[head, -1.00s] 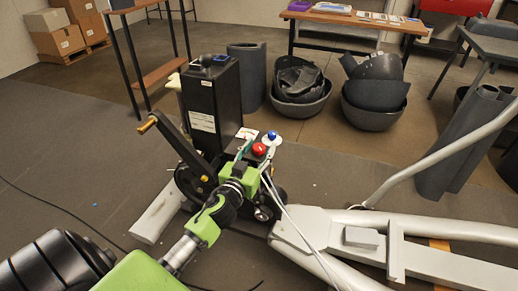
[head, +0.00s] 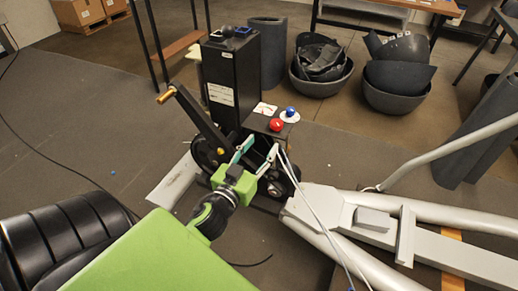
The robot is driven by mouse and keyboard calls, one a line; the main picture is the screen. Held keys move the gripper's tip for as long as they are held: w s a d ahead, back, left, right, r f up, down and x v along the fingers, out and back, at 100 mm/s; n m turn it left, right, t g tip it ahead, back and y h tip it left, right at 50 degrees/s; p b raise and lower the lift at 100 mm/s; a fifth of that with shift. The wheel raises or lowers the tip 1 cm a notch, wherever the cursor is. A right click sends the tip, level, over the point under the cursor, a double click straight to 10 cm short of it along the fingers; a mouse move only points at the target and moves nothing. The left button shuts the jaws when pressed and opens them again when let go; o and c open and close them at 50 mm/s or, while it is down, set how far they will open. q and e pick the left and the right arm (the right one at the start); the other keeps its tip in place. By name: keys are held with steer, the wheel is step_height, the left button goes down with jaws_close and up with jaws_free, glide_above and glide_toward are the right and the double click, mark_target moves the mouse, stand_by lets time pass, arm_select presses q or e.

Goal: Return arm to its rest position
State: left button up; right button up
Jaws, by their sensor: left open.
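My left gripper (head: 257,148) is open and empty, its two thin fingers apart and pointing up in the head view. It is just below a red knob (head: 277,125) and a blue knob (head: 291,113) on a small dark box; I cannot tell if a fingertip touches anything. My green left arm (head: 150,258) comes in from the lower left. The elliptical's black crank arm (head: 200,120) with a brass end is left of the gripper. Its grey frame (head: 400,232) lies to the right. My right gripper is not in view.
A tall black housing (head: 234,80) stands behind the gripper. Dark bins (head: 384,98) with curved covers stand farther back. A black seat-like pad (head: 65,235) is at the lower left. A loose cable (head: 60,165) lies on the grey floor mat, which has free room at left.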

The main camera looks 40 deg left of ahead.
arm_select(q)
steer(key=shift+s, duration=0.3)
stand_by(0.4)
